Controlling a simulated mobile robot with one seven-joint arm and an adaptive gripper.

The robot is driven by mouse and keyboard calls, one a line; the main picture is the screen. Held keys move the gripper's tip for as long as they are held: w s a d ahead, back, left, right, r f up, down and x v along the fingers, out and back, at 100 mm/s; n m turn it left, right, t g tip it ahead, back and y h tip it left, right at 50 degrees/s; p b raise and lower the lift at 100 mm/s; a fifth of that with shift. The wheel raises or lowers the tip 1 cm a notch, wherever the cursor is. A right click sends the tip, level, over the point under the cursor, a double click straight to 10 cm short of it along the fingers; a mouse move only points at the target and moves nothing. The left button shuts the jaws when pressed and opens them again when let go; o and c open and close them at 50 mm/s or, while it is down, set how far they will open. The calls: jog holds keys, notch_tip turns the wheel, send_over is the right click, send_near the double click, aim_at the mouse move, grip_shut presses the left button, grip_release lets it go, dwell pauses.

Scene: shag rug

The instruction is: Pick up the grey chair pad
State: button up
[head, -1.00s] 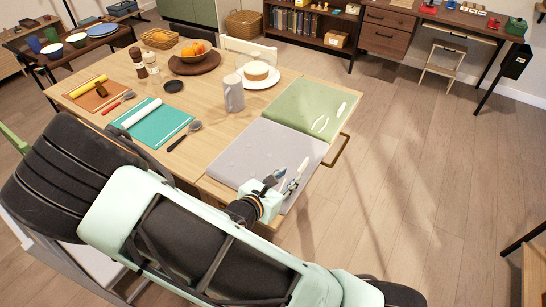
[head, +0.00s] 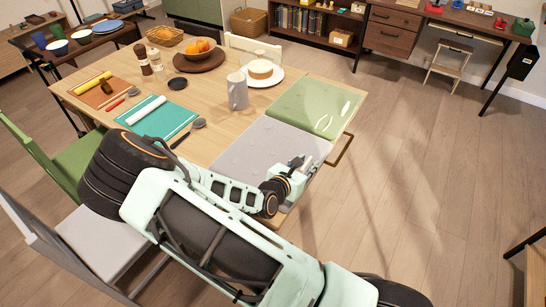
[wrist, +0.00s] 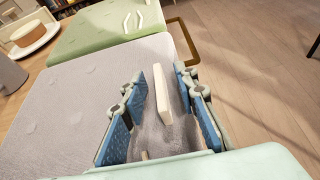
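The grey chair pad (head: 245,148) lies flat on the near right part of the wooden table; it also fills the left and middle of the wrist view (wrist: 65,105). My gripper (head: 298,168) is over the pad's right part, near the table edge. In the wrist view my gripper (wrist: 160,80) is open, with blue-lined fingers on either side of a raised white strip (wrist: 162,92). The strip appears apart from both fingers. I cannot tell whether the fingertips touch the pad. My arm hides the pad's near edge in the head view.
A green pad (head: 300,100) with white strips lies just beyond the grey one. A grey mug (head: 237,92) and a cake on a white plate (head: 276,80) stand behind. A brown loop (head: 341,150) sticks out at the table's right edge. Floor to the right is clear.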

grip_shut()
jog(key=shift+r, duration=0.2)
dwell(0.4)
